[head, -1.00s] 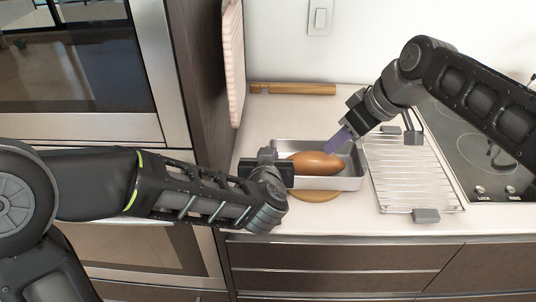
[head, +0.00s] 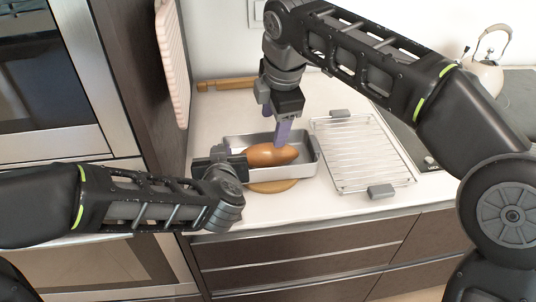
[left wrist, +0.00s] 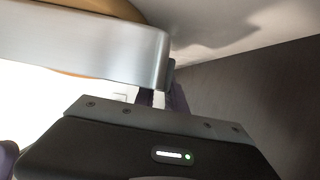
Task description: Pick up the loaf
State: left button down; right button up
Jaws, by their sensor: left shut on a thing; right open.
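The loaf (head: 270,155), brown and oblong, lies in a grey metal pan (head: 316,163) on the counter. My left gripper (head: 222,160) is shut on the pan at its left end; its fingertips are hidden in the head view.
A round wooden board (head: 272,186) shows under the pan's front. A wire rack (head: 362,150) with grey end blocks lies right of the pan, before the cooktop (head: 428,153). A wooden bar (head: 225,84) lies behind. Stacked ovens (head: 60,80) stand at left.

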aim_at(271, 149)
jog(key=shift+x, duration=3.45)
jog(key=x, duration=0.5)
jog(key=shift+s+d, duration=0.1)
jog(key=shift+f, duration=0.2)
jog(key=shift+f, duration=0.1)
jog(key=shift+d, duration=0.1)
grip_shut()
